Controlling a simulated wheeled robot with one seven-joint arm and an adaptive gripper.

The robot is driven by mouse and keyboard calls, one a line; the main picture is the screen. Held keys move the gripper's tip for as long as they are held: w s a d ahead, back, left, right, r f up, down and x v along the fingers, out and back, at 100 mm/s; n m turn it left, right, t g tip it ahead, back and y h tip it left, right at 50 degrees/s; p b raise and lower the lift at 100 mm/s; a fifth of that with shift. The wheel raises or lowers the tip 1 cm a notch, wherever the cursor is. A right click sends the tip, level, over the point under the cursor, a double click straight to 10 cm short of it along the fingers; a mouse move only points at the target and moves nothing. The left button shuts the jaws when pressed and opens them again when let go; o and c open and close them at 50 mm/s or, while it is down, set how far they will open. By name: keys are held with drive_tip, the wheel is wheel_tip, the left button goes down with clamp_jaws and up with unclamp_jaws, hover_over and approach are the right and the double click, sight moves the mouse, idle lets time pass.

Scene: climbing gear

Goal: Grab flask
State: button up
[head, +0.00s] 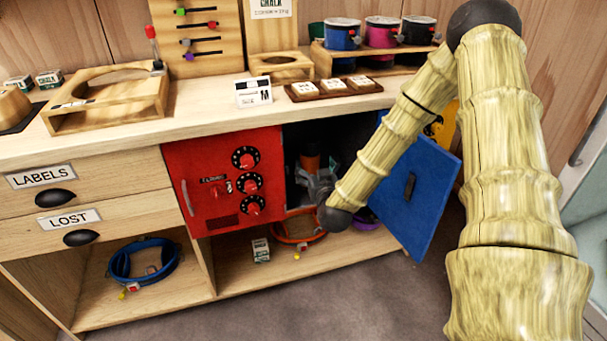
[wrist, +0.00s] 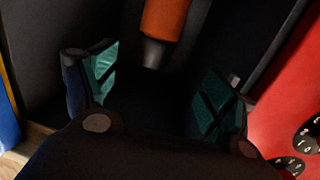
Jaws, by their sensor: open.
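The flask (wrist: 165,18), an orange cylinder with a grey end, is inside the dark open compartment. In the wrist view it is cut off by the top edge, with its grey end toward my gripper. In the head view only an orange part of the flask (head: 311,163) shows, just above my gripper (head: 317,180). My gripper is open, with its green-padded fingers apart in the wrist view (wrist: 155,88). The flask is beyond the fingertips, roughly in line with the gap, and I see no contact. My arm reaches into the compartment from the right.
The red panel with black dials (head: 222,185) borders the compartment on the left. The open blue door (head: 415,190) stands on the right, close to my arm. The wooden worktop (head: 210,115) is above. An orange-red coil (head: 290,238) and a small box (head: 261,249) are on the shelf below.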

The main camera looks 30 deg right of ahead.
sight(312, 148)
drive_tip(key=shift+m+h, duration=0.3)
drive_tip(key=shift+h, duration=0.3)
drive_tip(key=w+d, duration=0.1)
drive_tip(key=w+d+r, duration=0.1)
drive_tip(key=w, duration=0.1)
drive_tip(key=w+d+b, duration=0.1)
drive_tip(key=w, duration=0.1)
drive_tip(key=shift+w+d+r, duration=0.15)
drive_tip(key=shift+d+r, duration=0.1)
drive_tip(key=shift+d, duration=0.05)
drive_tip(key=shift+a+b+x, duration=0.2)
drive_tip(key=shift+b+x, duration=0.15)
drive_tip(key=shift+x, duration=1)
drive_tip(key=shift+a+b+x, duration=0.15)
drive_tip(key=shift+b+x, duration=0.15)
drive_tip(key=shift+x, duration=1.05)
drive_tip(key=shift+w+d, duration=0.15)
drive_tip(key=shift+w, duration=0.5)
drive_tip(key=shift+c, duration=0.4)
drive_tip(key=shift+r, duration=0.1)
drive_tip(key=c, duration=1.7)
